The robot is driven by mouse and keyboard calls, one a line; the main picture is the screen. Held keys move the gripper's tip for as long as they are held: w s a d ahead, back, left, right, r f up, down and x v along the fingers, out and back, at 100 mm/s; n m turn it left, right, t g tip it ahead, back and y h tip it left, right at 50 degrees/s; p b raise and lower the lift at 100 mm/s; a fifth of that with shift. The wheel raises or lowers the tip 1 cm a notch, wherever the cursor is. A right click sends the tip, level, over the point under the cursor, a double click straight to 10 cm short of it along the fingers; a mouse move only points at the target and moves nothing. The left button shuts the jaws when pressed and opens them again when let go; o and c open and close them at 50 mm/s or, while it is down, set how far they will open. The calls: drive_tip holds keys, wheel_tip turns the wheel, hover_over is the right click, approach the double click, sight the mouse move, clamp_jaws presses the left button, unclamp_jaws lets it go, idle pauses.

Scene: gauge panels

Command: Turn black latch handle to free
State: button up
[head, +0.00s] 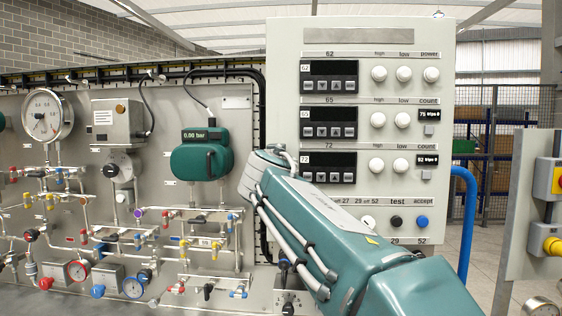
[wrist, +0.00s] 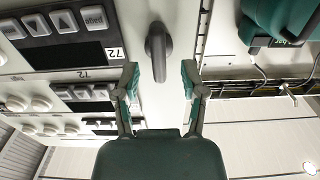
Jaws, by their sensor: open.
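The black latch handle (wrist: 158,45) shows in the wrist view as a dark, elongated lever on a pale panel, lying nearly upright in the picture. My gripper (wrist: 160,72) is open, with one green-padded finger on each side of the handle's lower end. There is a visible gap between each finger and the handle, and neither touches it. How far the fingertips are from the panel in depth is hard to tell. In the head view my arm covers this part of the panel, and neither the handle nor my gripper can be made out for certain.
A grey control cabinet (head: 437,60) with displays and knobs stands beside my arm. To the left are a green pressure device (head: 201,162), a round gauge (head: 47,116) and pipes with small coloured valves. A blue pipe (head: 468,215) runs at the cabinet's right.

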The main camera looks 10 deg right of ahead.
drive_tip(key=shift+x, duration=1.45)
clamp_jaws()
